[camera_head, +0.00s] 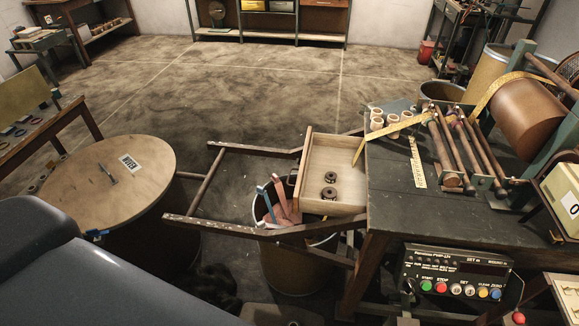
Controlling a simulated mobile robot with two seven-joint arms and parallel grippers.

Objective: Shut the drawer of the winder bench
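The winder bench (420,215) stands at the right with a dark top. Its light wooden drawer (335,155) is pulled out to the left, past the bench edge. Two dark rings or spools (330,185) lie on the drawer floor. A dark handle (291,178) shows at the drawer's left front. Neither of my grippers is in view.
A bin (295,268) with tools and rolls stands below the drawer, beside a wooden frame (220,222) jutting left. A round-topped drum (105,180) stands at the left. A control box (455,272) hangs at the bench front. The floor behind is clear.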

